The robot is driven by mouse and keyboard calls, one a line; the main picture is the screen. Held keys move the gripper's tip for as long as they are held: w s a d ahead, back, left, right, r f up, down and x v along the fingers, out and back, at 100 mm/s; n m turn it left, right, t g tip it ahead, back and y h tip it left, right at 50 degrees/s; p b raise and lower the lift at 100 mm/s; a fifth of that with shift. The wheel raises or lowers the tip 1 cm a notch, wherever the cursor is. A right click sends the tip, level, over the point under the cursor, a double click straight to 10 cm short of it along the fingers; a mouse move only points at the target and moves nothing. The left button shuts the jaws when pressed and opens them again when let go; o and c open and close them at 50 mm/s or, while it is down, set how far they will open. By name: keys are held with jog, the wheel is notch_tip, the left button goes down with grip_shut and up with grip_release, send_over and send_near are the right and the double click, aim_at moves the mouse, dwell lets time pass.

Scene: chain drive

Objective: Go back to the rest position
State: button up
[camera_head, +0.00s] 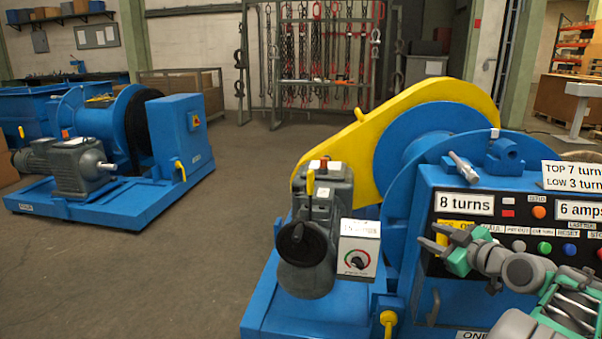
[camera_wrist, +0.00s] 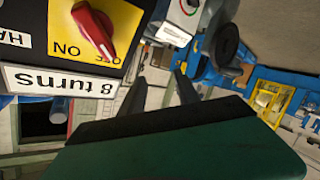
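My gripper (camera_head: 432,237) is in front of the left part of the black control panel (camera_head: 429,191) in the head view, below the "8 turns" label (camera_head: 465,204). Its two fingers are apart, with nothing seen between them; they also show dark and spread in the wrist view (camera_wrist: 160,90). A red rotary switch (camera_wrist: 95,30) on a yellow ON/OFF plate (camera_wrist: 62,20) is at the upper left of the wrist view, to the side of the fingers. I see no contact with it. In the head view my gripper partly covers the yellow plate (camera_head: 447,226) and hides the knob.
The blue winch machine with its yellow chain guard (camera_head: 427,92) fills the right side. A motor with a yellow-handled lever (camera_head: 310,185) and a white dial box (camera_head: 358,250) stand left of the panel. A second blue machine (camera_head: 180,130) is farther left. Open floor (camera_head: 225,220) lies between them.

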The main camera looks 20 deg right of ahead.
jog(key=w+a+r+m+g+p, duration=0.1)
jog(key=a+r+g+p, duration=0.1)
jog(key=a+r+p, duration=0.45)
jog(key=w+a+r+g+y+p, duration=0.15)
jog(key=a+p, duration=0.25)
jog(key=a, duration=0.6)
jog(key=w+a+r+m+g+p, duration=0.1)
jog(key=a+r+g+p, duration=0.2)
jog(key=a+r+p, duration=0.4)
jog(key=s+a+r+m+g+h+p, duration=0.1)
jog(key=s+a+r+m+g+p, duration=0.1)
jog(key=s+a+p, duration=0.5)
jog(key=s+a+r+m+g+p, duration=0.2)
jog(key=s+a+p, duration=0.5)
jog(key=s, duration=0.4)
jog(key=shift+s+a+r+g+h, duration=0.2)
jog(key=shift+s+r+g+h, duration=0.15)
jog(key=shift+r+g, duration=0.4)
jog(key=shift+r, duration=0.1)
